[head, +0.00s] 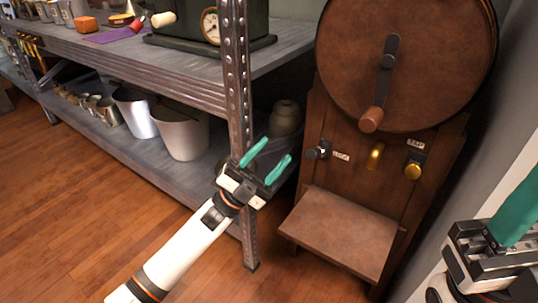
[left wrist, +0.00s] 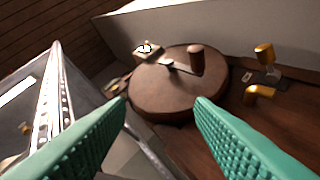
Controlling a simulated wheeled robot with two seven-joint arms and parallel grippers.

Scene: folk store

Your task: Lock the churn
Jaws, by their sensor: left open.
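The churn is a dark wooden stand with a large round drum (head: 350,65). A crank with a brown handle (head: 371,120) hangs down its front. Below sit a dark knob (head: 318,152) with a small white label, a brass spout (head: 375,156) and a gold knob (head: 413,170) labelled TAP. My left gripper (head: 278,151) is open and empty, left of and below the dark knob, apart from the churn. In the left wrist view the drum (left wrist: 150,103) shows between and beyond the teal fingers. My right gripper (head: 510,218) is partly cut off at the right edge.
A metal shelf (head: 120,60) with a riveted post (head: 238,90) stands close beside my left gripper. Buckets (head: 182,138) stand on its lower level. A wooden ledge (head: 345,232) juts from the churn's front. Open floor lies at lower left.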

